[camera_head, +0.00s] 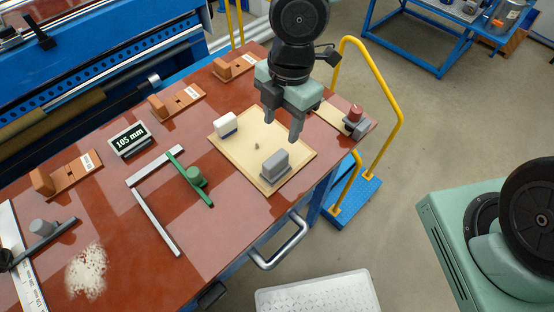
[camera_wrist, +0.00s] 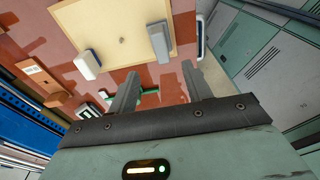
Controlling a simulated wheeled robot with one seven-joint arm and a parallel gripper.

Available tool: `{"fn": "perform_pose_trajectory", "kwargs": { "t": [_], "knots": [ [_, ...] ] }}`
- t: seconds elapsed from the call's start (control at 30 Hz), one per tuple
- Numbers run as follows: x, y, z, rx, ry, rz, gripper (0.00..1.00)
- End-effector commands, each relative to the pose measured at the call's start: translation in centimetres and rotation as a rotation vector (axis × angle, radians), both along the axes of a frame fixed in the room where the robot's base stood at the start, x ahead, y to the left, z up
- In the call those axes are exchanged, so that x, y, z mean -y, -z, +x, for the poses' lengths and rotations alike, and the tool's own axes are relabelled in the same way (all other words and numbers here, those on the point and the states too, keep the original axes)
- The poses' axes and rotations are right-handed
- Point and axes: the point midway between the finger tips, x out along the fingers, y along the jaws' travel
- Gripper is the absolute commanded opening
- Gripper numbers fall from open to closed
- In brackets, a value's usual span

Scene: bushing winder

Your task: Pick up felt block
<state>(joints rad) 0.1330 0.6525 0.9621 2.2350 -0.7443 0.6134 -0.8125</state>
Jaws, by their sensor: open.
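A grey upright block on a wider base (camera_head: 275,167), which looks like the felt block, stands near the front edge of a cream board (camera_head: 236,163). A white block with a blue lower edge (camera_head: 226,124) stands at the board's back left. My gripper (camera_head: 281,130) is open and empty, above the board's back right part and apart from both blocks. In the wrist view, the gripper's fingers (camera_wrist: 160,76) point towards the board (camera_wrist: 105,28). The grey block (camera_wrist: 159,42) lies just beyond them, and the white block (camera_wrist: 87,65) is off to the left.
A green clamp-like tool (camera_head: 193,176) and metal bars (camera_head: 154,214) lie left of the board. A red-knobbed fixture (camera_head: 354,117) stands at its right. Wooden holders and a "105 mm" display (camera_head: 129,139) line the back. A yellow rail (camera_head: 375,75) rises beyond the table's right edge.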

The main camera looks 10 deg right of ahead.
Motion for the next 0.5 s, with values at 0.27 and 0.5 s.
{"fn": "perform_pose_trajectory", "kwargs": {
  "t": [0.27,0.5],
  "knots": [
    [-0.6,5.4,-0.5,-0.003,-0.002,-0.003,0.49],
    [-0.7,7.1,-0.6,-0.001,0.001,-0.002,0.49]
  ]
}}
